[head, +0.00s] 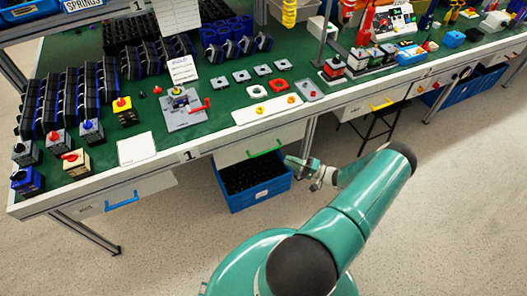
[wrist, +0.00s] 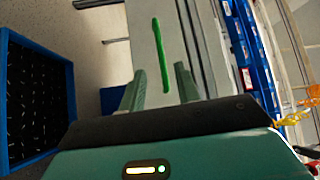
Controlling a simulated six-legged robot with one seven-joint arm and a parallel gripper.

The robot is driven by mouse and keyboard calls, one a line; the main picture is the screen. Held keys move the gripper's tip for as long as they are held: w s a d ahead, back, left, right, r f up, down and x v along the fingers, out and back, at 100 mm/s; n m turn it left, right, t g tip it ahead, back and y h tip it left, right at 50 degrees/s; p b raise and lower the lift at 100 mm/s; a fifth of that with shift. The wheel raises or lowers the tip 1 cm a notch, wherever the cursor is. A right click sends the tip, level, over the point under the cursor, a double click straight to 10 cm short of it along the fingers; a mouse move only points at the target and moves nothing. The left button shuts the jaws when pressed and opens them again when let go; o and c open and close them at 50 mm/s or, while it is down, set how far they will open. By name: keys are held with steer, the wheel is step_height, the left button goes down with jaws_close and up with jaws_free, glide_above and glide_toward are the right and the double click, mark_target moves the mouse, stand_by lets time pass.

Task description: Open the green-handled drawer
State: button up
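The green handle (head: 264,149) is a curved bar on the front of a white drawer (head: 236,154) under the table edge in the head view. In the wrist view the green handle (wrist: 161,55) runs nearly upright on the pale drawer front (wrist: 142,22). My gripper (head: 290,161) is just right of and slightly below the handle in the head view. In the wrist view my gripper (wrist: 160,84) has its two fingers spread apart, with the handle's lower end showing between them. Nothing is held. I cannot tell if the fingers touch the handle. The drawer looks shut.
A blue crate (head: 255,192) stands on the floor below the drawer; it also shows in the wrist view (wrist: 70,95). A blue-handled drawer (head: 122,203) is at left, a yellow-handled drawer (head: 380,103) at right. Switches and boxes cover the green tabletop (head: 215,120). Floor in front is clear.

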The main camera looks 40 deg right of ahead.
mark_target(265, 152)
steer(key=x, duration=1.1)
steer(key=shift+w, duration=0.15)
jaws_close()
